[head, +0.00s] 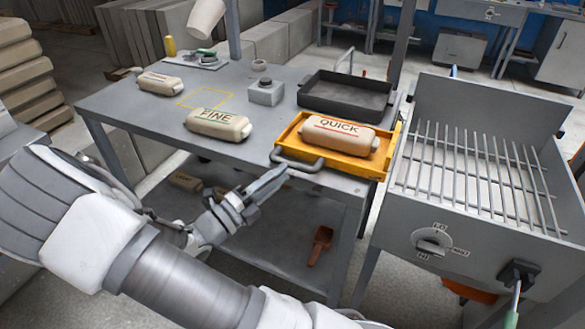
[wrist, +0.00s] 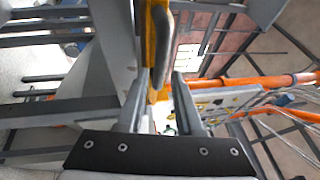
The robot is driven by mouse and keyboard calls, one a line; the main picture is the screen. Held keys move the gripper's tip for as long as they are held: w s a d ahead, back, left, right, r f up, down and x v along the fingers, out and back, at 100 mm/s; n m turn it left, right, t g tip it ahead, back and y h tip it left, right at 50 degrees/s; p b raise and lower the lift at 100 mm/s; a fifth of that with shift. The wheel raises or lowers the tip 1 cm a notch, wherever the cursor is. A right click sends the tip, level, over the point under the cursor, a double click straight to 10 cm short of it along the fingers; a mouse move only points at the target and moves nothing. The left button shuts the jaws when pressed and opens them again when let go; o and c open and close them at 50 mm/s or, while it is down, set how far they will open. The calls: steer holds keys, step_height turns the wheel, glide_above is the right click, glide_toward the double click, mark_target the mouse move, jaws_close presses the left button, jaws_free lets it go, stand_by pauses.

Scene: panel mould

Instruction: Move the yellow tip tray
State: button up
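The yellow tip tray (head: 382,165) lies on the grey table near its front right corner. A tan bag marked QUICK (head: 340,134) rests in it. The tray's grey loop handle (head: 299,164) sticks out over the table's front edge. My gripper (head: 280,175) is just in front of the handle, its fingers pointing at it. In the wrist view my gripper (wrist: 161,76) is open, its two fingers apart. The tray's yellow edge (wrist: 150,45) and the grey handle (wrist: 163,38) show ahead, in line with the gap. I cannot tell whether a finger touches the handle.
A bag marked FINE (head: 219,124) and another bag (head: 160,83) lie further left on the table. A dark pan (head: 347,96) stands behind the tray. A grey box with a bar grate (head: 478,185) stands close on the right. A lower shelf holds a brown scoop (head: 320,243).

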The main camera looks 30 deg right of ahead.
mark_target(293, 163)
steer(key=x, duration=0.4)
steer(key=shift+w+d+r+b, duration=0.1)
steer(key=shift+d+b, duration=0.2)
steer(key=shift+d, duration=0.1)
jaws_close()
stand_by(1.1)
